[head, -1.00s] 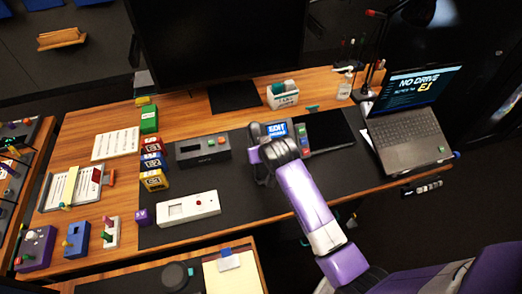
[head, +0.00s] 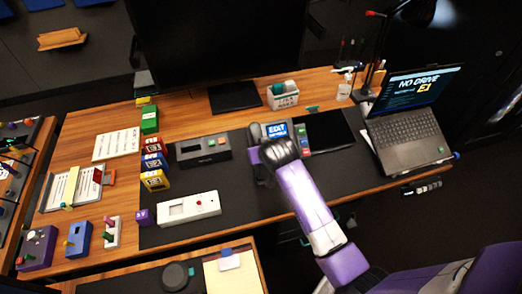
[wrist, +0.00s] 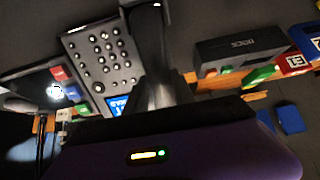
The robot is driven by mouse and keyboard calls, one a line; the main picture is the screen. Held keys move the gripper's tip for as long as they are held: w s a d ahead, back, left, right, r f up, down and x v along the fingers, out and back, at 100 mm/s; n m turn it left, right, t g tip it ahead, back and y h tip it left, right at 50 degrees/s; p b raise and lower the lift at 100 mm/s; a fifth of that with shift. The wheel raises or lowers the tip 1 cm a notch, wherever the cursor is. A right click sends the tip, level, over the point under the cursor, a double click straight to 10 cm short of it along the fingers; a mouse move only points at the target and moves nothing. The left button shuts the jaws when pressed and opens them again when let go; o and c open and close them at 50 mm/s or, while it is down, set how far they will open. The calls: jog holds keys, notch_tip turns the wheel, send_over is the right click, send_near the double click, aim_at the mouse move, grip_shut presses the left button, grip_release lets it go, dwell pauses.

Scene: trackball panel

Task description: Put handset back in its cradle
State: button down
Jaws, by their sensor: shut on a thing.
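The desk phone (head: 278,130) has a blue screen and stands right of the desk's middle; its keypad base also shows in the wrist view (wrist: 105,60). The dark handset (head: 262,175) is along the left side of the phone; in the wrist view the handset (wrist: 150,25) runs up beside the keypad. My gripper (head: 266,157) is shut on the handset, with the fingers around its middle in the wrist view. The cradle is hidden behind the handset and my gripper. I cannot tell whether the handset touches the cradle.
A grey box with buttons (head: 203,150) stands left of the phone, and a white device (head: 188,208) lies nearer the front. A dark tablet (head: 330,131) is on the right, then a laptop (head: 410,140). The dark mat (head: 240,190) is bare in front of the phone.

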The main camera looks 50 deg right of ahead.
jog(key=shift+w+d+f, duration=0.15)
jog(key=shift+w+f, duration=0.05)
jog(key=shift+f, duration=0.1)
dwell(0.6)
jog(key=c, duration=1)
grip_release()
jog(key=shift+o, duration=0.2)
jog(key=v, duration=0.7)
jog(key=shift+s+r+b, duration=0.25)
jog(key=shift+b, duration=0.1)
jog(key=shift+w, duration=0.1)
